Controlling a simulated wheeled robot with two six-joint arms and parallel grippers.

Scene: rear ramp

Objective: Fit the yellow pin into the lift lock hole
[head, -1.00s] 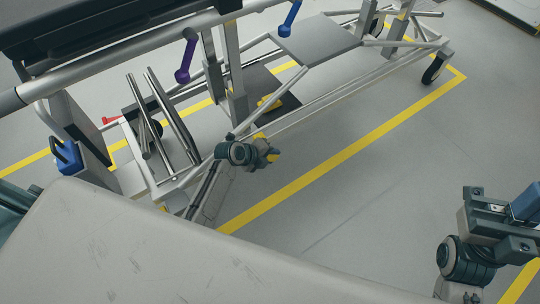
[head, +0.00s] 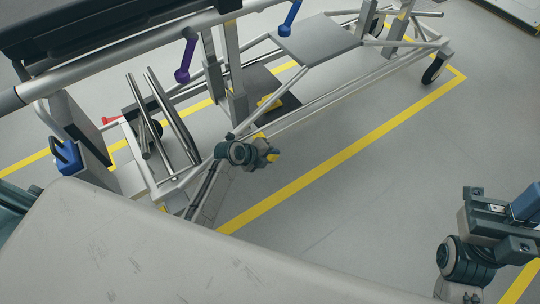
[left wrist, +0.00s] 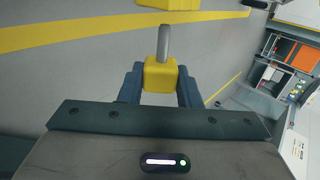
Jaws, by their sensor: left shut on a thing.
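The yellow pin has a yellow block grip (left wrist: 160,74) and a grey metal shank (left wrist: 164,43) that points up and away in the left wrist view. The two blue fingers of my left gripper (left wrist: 161,88) are shut on the block, one on each side. In the head view my left gripper (head: 266,151) is beside the metal frame's lower bars, with a bit of yellow at its tip. My right gripper (head: 507,217) is at the right edge, partly cut off; its finger gap does not show. I cannot make out the lift lock hole in either view.
A wheeled metal frame (head: 318,42) with bars and a caster fills the upper part of the head view. A pale worn surface (head: 130,255) covers the lower left. Grey floor with yellow lines is clear at centre right.

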